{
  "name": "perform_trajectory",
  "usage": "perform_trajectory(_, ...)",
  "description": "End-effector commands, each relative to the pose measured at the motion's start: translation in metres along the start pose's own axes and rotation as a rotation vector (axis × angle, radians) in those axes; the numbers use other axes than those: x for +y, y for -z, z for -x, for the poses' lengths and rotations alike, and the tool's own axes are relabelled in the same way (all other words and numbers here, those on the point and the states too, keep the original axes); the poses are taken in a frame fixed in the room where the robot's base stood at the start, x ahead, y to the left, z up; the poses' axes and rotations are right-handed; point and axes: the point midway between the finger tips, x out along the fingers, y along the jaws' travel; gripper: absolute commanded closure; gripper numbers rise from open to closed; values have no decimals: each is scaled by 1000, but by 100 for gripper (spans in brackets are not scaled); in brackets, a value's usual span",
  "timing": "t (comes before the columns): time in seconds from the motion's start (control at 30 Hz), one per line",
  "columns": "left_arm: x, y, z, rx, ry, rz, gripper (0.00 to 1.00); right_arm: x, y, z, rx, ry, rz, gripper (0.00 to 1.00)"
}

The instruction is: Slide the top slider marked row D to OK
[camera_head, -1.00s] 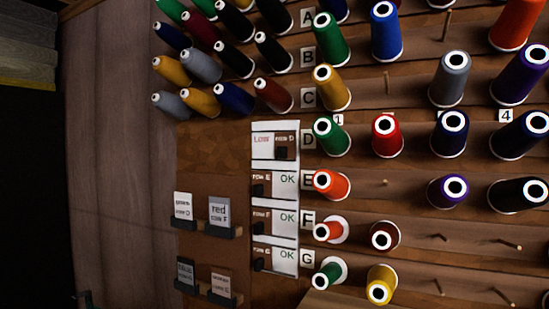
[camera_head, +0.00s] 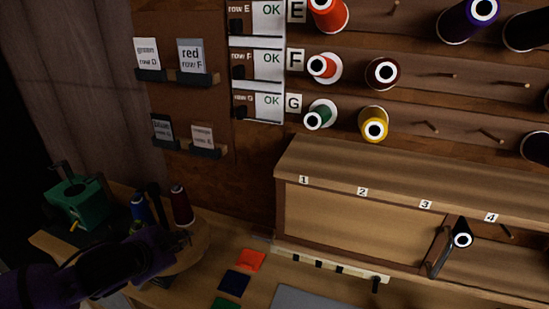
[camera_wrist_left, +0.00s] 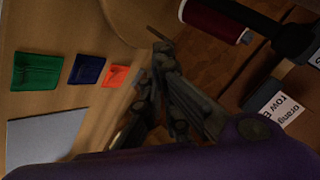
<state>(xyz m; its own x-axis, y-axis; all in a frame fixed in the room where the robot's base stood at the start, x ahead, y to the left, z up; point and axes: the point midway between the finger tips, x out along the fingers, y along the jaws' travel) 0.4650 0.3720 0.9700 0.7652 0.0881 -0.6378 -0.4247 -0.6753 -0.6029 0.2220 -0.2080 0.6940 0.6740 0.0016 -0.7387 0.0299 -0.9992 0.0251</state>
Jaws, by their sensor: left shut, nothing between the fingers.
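The slider panel (camera_head: 281,60) hangs on the wall at the upper middle of the head view. Its row E slider (camera_head: 236,23), row F slider (camera_head: 238,65) and row G slider (camera_head: 240,105) sit at the left, each beside a visible OK. The top slider, row D, lies above the picture and is hidden now. My left gripper (camera_head: 187,238) is low at the left, over the bench and well below the panel. In the left wrist view its dark fingers (camera_wrist_left: 163,50) are shut and empty. My right gripper is not in view.
Near my left gripper stand a dark red spool (camera_head: 181,205), a blue spool (camera_head: 140,209) and a green device (camera_head: 77,205). Card holders (camera_head: 190,80) are left of the panel. A wooden box (camera_head: 350,220) juts out below the thread pegs. Coloured squares lie on the bench.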

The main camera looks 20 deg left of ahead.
Motion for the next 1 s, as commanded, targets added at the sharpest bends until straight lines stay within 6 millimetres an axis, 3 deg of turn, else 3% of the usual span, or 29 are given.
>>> perform_trajectory(0.03,-29,22,1,46,33,-53,100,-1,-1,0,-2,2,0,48)
perform_trajectory(0.1,-63,53,5,108,71,-114,100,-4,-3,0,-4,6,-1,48)
perform_trajectory(0.27,-136,128,27,244,157,-251,100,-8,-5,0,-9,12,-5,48)
perform_trajectory(0.37,-176,177,51,326,212,-338,100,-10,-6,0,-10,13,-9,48)
perform_trajectory(0.5,-223,248,97,435,289,-461,100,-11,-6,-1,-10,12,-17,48)
perform_trajectory(0.63,-256,313,151,530,361,-575,100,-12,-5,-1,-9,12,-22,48)
perform_trajectory(0.8,-277,381,219,626,436,-703,100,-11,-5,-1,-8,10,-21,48)
perform_trajectory(1.0,-282,422,268,686,483,-787,100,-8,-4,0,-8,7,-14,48)
